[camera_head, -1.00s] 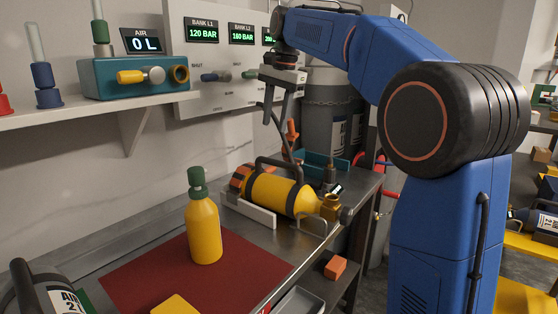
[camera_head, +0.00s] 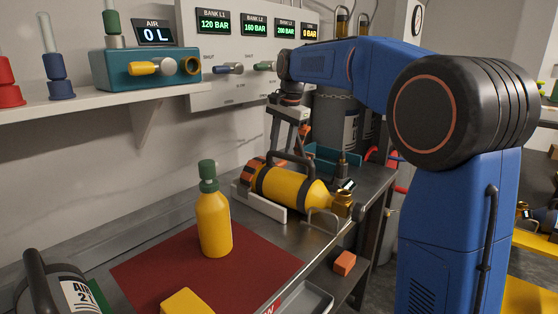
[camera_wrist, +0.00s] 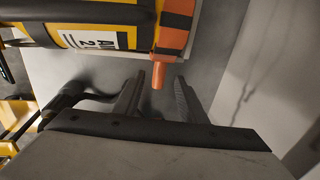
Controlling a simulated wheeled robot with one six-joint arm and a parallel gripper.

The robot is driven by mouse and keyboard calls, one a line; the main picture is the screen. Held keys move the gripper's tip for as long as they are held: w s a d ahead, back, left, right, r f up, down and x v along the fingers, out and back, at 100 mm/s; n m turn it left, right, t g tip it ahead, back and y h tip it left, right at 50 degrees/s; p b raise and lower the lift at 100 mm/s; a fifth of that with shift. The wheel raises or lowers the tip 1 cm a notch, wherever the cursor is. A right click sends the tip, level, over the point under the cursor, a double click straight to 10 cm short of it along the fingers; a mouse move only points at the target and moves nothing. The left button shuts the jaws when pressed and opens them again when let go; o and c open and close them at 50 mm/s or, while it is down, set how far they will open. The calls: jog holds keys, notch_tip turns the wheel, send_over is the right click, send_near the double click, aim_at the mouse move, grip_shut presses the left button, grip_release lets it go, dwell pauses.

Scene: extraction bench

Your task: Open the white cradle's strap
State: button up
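The white cradle (camera_head: 270,211) stands on the steel bench with a yellow cylinder (camera_head: 313,194) lying in it. An orange band with black stripes (camera_head: 252,171) wraps the cylinder's left end; it also shows in the wrist view (camera_wrist: 173,38). A short orange tab (camera_wrist: 158,75) sticks out from this band. My gripper (camera_wrist: 160,77) is open, its fingertips on either side of the tab with gaps showing; I cannot tell whether either touches. In the head view my gripper (camera_head: 288,148) hangs behind the cylinder, its tips partly hidden by the cylinder's black handle.
A yellow bottle with a green cap (camera_head: 214,215) stands on a red mat (camera_head: 150,270) at the front. A teal tray (camera_head: 335,158) lies behind the cylinder. The gauge panel (camera_head: 240,75) is on the wall behind my arm. An orange block (camera_head: 344,263) sits lower right.

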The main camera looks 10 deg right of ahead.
aim_at(279, 162)
jog(key=shift+w+a+f, duration=0.15)
jog(key=shift+w+f, duration=0.05)
jog(key=shift+f, duration=0.95)
jog(key=shift+w+a+f, duration=0.1)
jog(key=shift+w+f, duration=0.05)
jog(key=shift+f, duration=1)
grip_shut()
